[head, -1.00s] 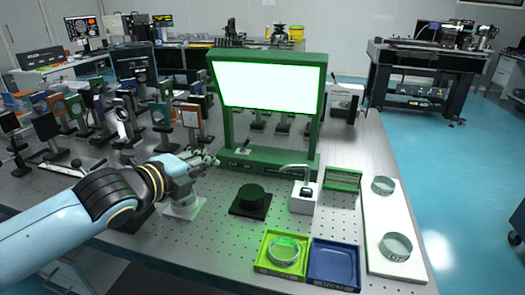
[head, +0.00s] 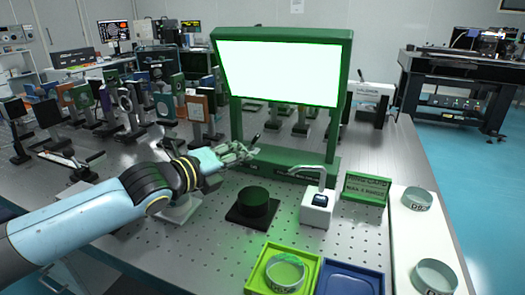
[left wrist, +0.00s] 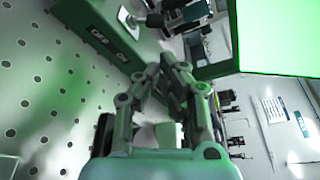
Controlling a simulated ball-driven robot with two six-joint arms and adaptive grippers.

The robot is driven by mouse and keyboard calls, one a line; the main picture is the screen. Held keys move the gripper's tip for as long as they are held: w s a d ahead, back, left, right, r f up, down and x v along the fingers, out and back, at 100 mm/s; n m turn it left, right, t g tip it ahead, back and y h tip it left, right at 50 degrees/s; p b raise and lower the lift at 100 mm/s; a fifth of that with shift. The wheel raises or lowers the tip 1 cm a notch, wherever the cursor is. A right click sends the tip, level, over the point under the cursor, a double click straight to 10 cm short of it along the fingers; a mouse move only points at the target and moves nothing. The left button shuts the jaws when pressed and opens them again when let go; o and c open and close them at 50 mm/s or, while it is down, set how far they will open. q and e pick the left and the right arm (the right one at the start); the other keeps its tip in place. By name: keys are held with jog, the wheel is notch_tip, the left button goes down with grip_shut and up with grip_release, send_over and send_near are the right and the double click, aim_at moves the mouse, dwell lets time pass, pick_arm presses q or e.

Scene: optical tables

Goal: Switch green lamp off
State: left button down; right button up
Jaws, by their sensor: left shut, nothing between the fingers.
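The green lamp (head: 343,85) is a green frame with a lit, glowing white panel (head: 280,68); the panel also shows in the left wrist view (left wrist: 280,35). Its switch is a dark-tipped lever (head: 256,138) on the green base (head: 300,172). In the left wrist view the lever (left wrist: 153,20) rises from a pale plate, beside white lettering on the base (left wrist: 100,32). My left gripper (head: 252,150) is shut and empty, its fingertips close to the lever; contact cannot be told. It shows in the left wrist view (left wrist: 172,62). My right gripper is not in view.
A black-green round knob-like mount (head: 254,203) and a small white device (head: 317,205) stand in front of the lamp. A green tray (head: 255,277) and a blue tray (head: 350,282) lie at the front. Several optic mounts (head: 160,100) crowd the table's left side.

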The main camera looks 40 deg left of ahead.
aim_at(262, 158)
pick_arm(q)
jog(key=w+b, duration=0.1)
jog(key=w, duration=0.2)
jog(key=w+f+b, duration=0.1)
jog(key=w, duration=0.3)
jog(key=shift+d+f+b, duration=0.2)
jog(key=shift+b, duration=0.2)
jog(key=shift+w, duration=0.7)
